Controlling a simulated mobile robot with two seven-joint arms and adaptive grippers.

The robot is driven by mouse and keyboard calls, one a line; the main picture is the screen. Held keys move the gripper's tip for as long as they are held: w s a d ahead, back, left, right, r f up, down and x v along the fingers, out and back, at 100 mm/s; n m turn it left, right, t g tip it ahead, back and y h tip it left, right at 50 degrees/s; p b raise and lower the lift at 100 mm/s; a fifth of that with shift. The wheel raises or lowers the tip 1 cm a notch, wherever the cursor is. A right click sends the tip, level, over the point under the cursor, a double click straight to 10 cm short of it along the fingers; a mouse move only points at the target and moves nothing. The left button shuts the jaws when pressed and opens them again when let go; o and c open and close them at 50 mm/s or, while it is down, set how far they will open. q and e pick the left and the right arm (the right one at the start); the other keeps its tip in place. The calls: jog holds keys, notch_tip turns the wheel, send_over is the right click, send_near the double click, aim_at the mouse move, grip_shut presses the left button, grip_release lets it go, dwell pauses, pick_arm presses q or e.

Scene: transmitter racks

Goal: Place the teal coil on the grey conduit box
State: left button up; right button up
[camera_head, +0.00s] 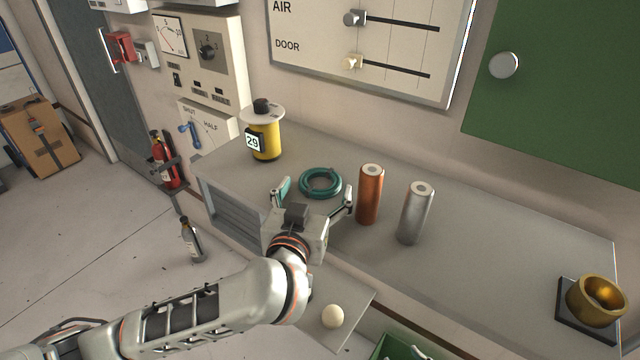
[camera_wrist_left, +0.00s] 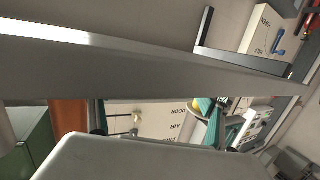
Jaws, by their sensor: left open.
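The teal coil (camera_head: 320,183) lies flat on the grey bench top (camera_head: 300,235), left of a copper-coloured cylinder. My left gripper (camera_head: 315,193) is open, with its two fingers apart on the near side of the coil. It holds nothing that I can see. Teal parts also show in the left wrist view, but I cannot tell whether they are the coil or finger pads. No separate grey conduit box stands out; I cannot tell whether the bench with the slatted side is it.
The copper cylinder (camera_head: 370,194) and a silver cylinder (camera_head: 414,213) stand right of the coil. A yellow canister (camera_head: 265,138) marked 29 stands behind left. A brass ring (camera_head: 597,300) sits far right. A pale ball (camera_head: 333,316) rests on a low grey plate.

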pick_arm(q)
jog(key=shift+x, duration=1.4)
jog(key=c, duration=1.3)
jog(key=shift+c, duration=0.2)
